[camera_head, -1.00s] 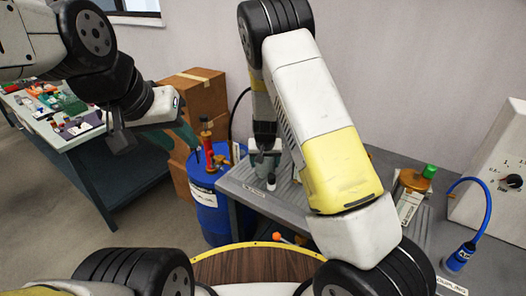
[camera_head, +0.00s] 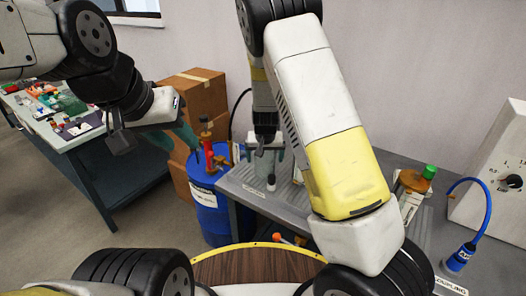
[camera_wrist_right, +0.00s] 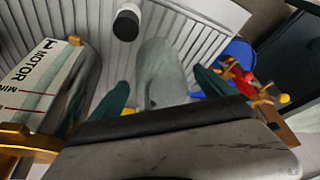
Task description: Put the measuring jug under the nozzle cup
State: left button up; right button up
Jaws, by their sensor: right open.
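A grey translucent cylinder that looks like the measuring jug (camera_wrist_right: 162,72) stands between the two green fingers of my right gripper (camera_wrist_right: 158,95) in the right wrist view. The fingers are open, with a gap showing on each side of it. In the head view my right gripper (camera_head: 267,148) is low over the left end of the grey bench, and the jug there is mostly hidden. A small white cylinder with a black end (camera_wrist_right: 126,22) stands nearby; I cannot tell whether it is the nozzle cup. My left gripper (camera_head: 187,136) is at the left, away from the bench; its finger gap is unclear.
A container labelled MOTOR (camera_wrist_right: 48,80) is close beside the right gripper. A blue drum (camera_head: 208,212) stands left of the grey bench (camera_head: 238,180). A blue hose fitting (camera_head: 459,259) and a green-capped bottle (camera_head: 412,187) are at the right. Cardboard boxes (camera_head: 205,95) stand behind.

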jog(key=s+d+r+y, duration=0.2)
jog(key=s+d+r, duration=0.1)
jog(key=s+r, duration=0.75)
jog(key=s+d+r+y, duration=0.25)
jog(key=s+r, duration=0.55)
jog(key=r, duration=0.5)
jog(key=s+d+r+h, duration=0.1)
jog(key=s+d+r, duration=0.1)
jog(key=s, duration=0.4)
jog(key=s+d+r+n+t+h, duration=0.1)
jog(key=s+d+r, duration=0.1)
jog(key=s, duration=0.4)
jog(key=shift+s+d+r+t, duration=0.3)
jog(key=shift+s+d+r, duration=0.1)
